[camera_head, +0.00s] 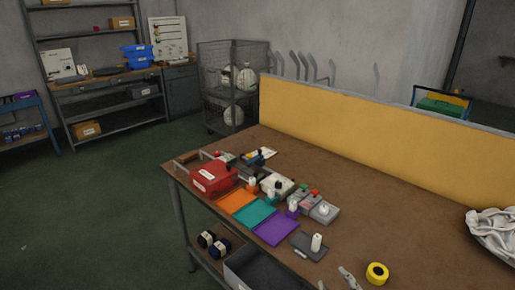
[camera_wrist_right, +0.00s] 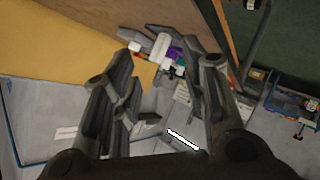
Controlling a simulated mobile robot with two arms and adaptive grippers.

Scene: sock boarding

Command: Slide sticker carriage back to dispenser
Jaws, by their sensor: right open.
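I cannot tell for sure which part is the sticker carriage or the dispenser. On the brown table, a pale device with small upright knobs (camera_head: 279,185) stands behind coloured mats. A grey block with a white knob (camera_head: 323,211) stands to its right, and a dark plate with an upright white piece (camera_head: 316,242) lies nearer. A dark device with a white label (camera_head: 262,155) is behind the red box. My right gripper (camera_wrist_right: 165,62) is open in the right wrist view, with nothing seen between its fingers; small coloured items (camera_wrist_right: 172,55) show beyond them. My left gripper is not in view.
A red box (camera_head: 213,178) sits at the table's left end, beside orange, teal and purple mats (camera_head: 253,213). A yellow roll (camera_head: 377,273) lies near the front. White cloth (camera_head: 494,232) is at right. A yellow panel (camera_head: 370,135) borders the back. The table's right middle is clear.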

